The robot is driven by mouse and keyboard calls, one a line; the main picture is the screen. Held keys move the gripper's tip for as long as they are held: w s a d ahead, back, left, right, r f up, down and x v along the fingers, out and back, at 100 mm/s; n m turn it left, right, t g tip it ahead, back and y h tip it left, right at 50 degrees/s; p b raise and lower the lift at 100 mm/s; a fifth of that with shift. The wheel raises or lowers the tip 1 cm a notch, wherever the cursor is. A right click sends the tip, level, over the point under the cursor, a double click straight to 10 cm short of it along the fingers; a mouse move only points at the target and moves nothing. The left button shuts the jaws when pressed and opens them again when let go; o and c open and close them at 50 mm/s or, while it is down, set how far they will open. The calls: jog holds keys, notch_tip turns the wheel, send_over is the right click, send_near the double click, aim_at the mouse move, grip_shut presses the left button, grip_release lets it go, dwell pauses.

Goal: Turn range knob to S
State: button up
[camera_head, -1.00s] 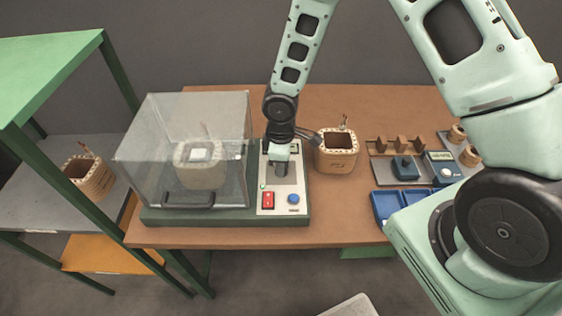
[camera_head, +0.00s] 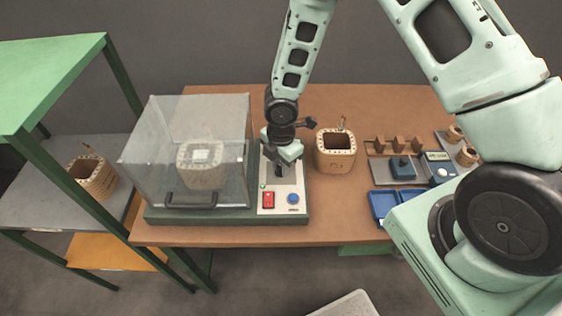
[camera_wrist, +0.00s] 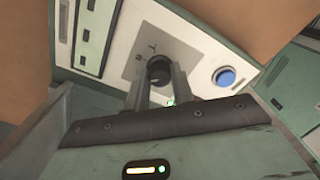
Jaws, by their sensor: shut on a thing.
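The range knob (camera_wrist: 158,70) is a small dark round knob on the pale control panel of the tester, seen in the wrist view between my fingertips. My gripper (camera_wrist: 158,88) is shut on the knob from above. In the head view my gripper (camera_head: 280,170) hangs over the panel (camera_head: 294,185) and hides the knob. The markings around the knob are too small to read, so its setting cannot be told.
A red switch (camera_head: 268,200) and a blue button (camera_head: 293,198) sit at the panel's front. A clear cover (camera_head: 150,155) with a coil inside stands left. A coil (camera_head: 336,155) stands close right of the panel. Blue bins (camera_head: 383,203) lie further right.

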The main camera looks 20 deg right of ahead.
jog(key=shift+n, duration=0.5)
jog(key=o, duration=1)
jog(key=shift+r, duration=0.1)
notch_tip(320, 180, up, 17)
jog(key=shift+r+p, duration=0.15)
jog(key=shift+p, duration=0.2)
jog(key=s+a+r+m+b, duration=0.1)
jog(key=s+a+r+m, duration=0.1)
jog(key=s+m, duration=0.3)
jog(key=s+a+r+m+b, duration=0.1)
jog(key=s+m, duration=0.4)
jog(key=s, duration=0.5)
jog(key=s+a+r+m+b, duration=0.1)
jog(key=s+a+r+m, duration=0.2)
jog(key=s, duration=0.4)
jog(key=shift+s+r+m+y, duration=0.2)
jog(key=shift+r+m+y, duration=0.1)
jog(key=shift+r+m, duration=0.6)
